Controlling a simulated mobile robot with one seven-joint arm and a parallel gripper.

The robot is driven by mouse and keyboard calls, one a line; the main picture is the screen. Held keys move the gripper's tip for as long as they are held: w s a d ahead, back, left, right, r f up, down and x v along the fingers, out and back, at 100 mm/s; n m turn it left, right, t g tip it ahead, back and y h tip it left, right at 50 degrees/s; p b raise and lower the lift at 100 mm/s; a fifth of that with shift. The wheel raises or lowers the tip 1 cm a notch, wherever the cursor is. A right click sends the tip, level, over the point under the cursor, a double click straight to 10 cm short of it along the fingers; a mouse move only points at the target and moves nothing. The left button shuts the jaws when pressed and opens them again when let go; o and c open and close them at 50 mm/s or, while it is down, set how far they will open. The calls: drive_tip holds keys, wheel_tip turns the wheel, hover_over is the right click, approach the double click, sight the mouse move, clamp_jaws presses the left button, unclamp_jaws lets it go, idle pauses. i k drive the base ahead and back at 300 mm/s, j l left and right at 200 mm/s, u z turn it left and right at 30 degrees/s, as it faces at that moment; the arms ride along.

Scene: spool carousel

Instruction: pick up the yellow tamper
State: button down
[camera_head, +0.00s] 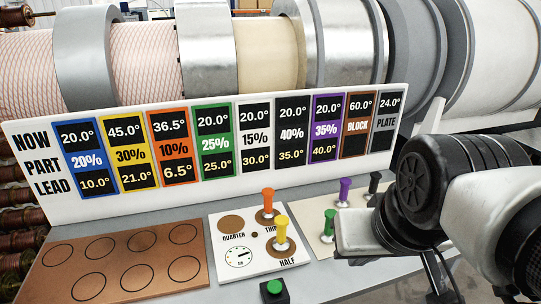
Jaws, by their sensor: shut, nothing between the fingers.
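The yellow tamper (282,229) stands upright on the copper-coloured HALF disc of a white panel (225,262), near the lower middle of the head view. It has a yellow handle and a pale base. My gripper (358,238) is to the right of the yellow tamper, apart from it, at the end of my black and white arm. It is shut and empty. Its fingers are hard to make out from this angle.
An orange tamper (267,203) stands just behind the yellow one. Green (329,223), purple (345,191) and dark (375,184) tampers stand on a cream board (309,222). A green-button box (274,291), copper board (117,264) and sign wall (102,207) surround them.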

sight(281, 245)
drive_tip(key=i+l+u, duration=0.1)
drive_tip(key=u, duration=0.4)
drive_tip(key=i+l+u, duration=0.2)
drive_tip(key=u, duration=0.25)
drive_tip(key=k+j+z, duration=0.1)
drive_tip(key=i+l+u, duration=0.2)
drive_tip(key=k+j, duration=0.05)
drive_tip(key=k, duration=0.05)
